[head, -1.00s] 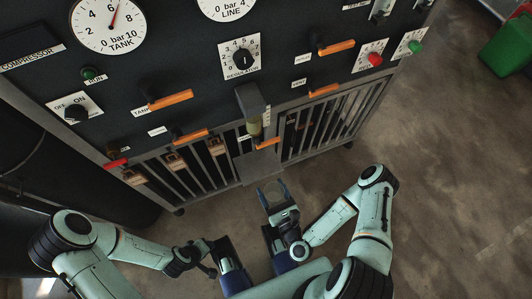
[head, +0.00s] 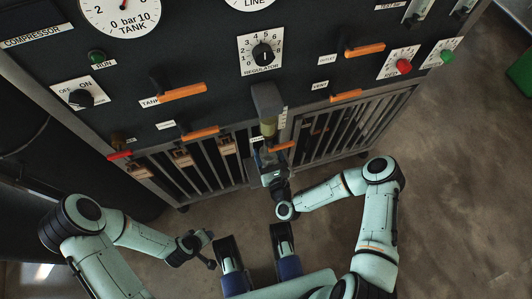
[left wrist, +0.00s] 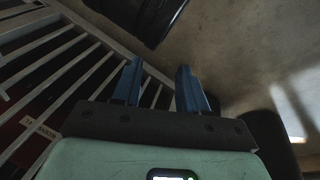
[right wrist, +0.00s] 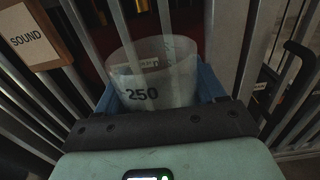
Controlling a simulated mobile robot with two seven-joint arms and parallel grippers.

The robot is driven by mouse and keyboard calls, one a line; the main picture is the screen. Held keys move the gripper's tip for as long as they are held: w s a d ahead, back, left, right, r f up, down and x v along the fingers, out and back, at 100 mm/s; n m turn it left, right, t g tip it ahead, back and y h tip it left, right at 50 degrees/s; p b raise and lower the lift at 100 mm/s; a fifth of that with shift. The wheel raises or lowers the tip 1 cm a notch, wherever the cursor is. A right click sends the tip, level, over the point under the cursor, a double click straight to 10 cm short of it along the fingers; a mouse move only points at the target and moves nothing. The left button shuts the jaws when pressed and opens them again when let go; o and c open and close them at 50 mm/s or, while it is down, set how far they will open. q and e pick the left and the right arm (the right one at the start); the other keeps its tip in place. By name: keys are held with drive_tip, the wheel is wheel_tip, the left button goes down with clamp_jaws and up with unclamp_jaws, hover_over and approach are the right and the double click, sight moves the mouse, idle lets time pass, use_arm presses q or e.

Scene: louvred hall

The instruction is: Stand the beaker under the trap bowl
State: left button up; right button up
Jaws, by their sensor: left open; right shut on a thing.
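The beaker (right wrist: 150,88) is clear, open at the top and marked 250. In the right wrist view it stands between the fingers of my right gripper (right wrist: 160,92), which is shut on it. In the head view my right gripper (head: 269,160) is at the panel's lower edge, just below the trap bowl (head: 268,127). The trap bowl is yellowish and hangs under a dark housing. The gripper hides most of the beaker and the small shelf there, so I cannot tell whether the beaker touches it. My left gripper (left wrist: 160,85) is open and empty, low at the left (head: 202,243).
An orange lever (head: 282,146) is close by the trap bowl. Barred grilles (head: 340,132) flank the spot, with several tags on the left one. More orange levers (head: 200,132) stick out of the panel.

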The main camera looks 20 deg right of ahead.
sight(267, 155)
drive_tip(key=shift+w, duration=0.7)
drive_tip(key=f, duration=0.1)
drive_tip(key=f+b, duration=0.1)
drive_tip(key=f, duration=0.1)
drive_tip(key=shift+w+f+b, duration=0.2)
drive_tip(key=shift+f+b, duration=0.05)
drive_tip(key=shift+b, duration=0.05)
use_arm(q)
drive_tip(key=shift+w+a+f, duration=0.2)
drive_tip(key=shift+a+f, duration=0.1)
drive_tip(key=shift+f, duration=0.2)
drive_tip(key=shift+w+a+f, duration=0.2)
drive_tip(key=shift+a+f, duration=0.05)
drive_tip(key=shift+f, duration=0.25)
drive_tip(key=shift+s, duration=0.1)
use_arm(e)
drive_tip(key=shift+f, duration=0.1)
drive_tip(key=o, duration=1)
use_arm(q)
drive_tip(key=shift+s+f, duration=0.2)
drive_tip(key=shift+f, duration=0.05)
use_arm(e)
drive_tip(key=shift+o, duration=0.2)
use_arm(q)
drive_tip(key=shift+r, duration=0.1)
